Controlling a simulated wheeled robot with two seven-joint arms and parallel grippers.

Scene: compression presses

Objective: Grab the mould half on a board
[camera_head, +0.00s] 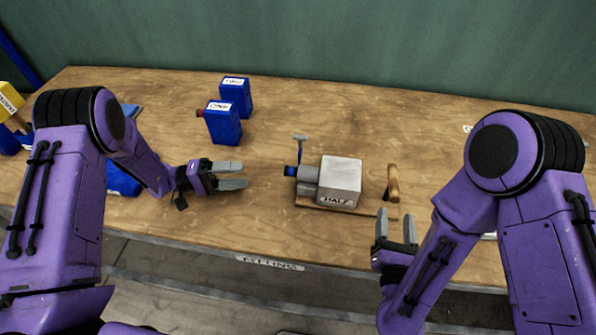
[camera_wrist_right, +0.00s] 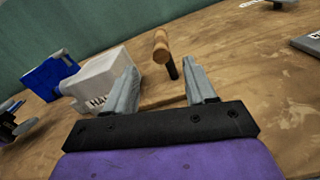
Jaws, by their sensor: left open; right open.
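The mould half (camera_head: 340,182) is a pale grey block with a "HALF" label on its front. It sits on a thin wooden board (camera_head: 366,208) in the middle of the table, with a grey fitting on its left side. A wooden handle (camera_head: 393,184) stands at the board's right. In the right wrist view the mould half (camera_wrist_right: 97,80) is left of the fingers and the handle (camera_wrist_right: 162,47) is beyond the gap. My left gripper (camera_head: 242,176) is open and empty, left of the board. My right gripper (camera_head: 396,230) is open and empty, just in front of the board's right end.
Two blue labelled containers (camera_head: 223,124) and (camera_head: 236,92) stand behind and left of the board. A "FITTING" label (camera_head: 270,263) is on the table's front edge. A yellow labelled object (camera_head: 9,99) is at the far left. The table behind the mould half is clear.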

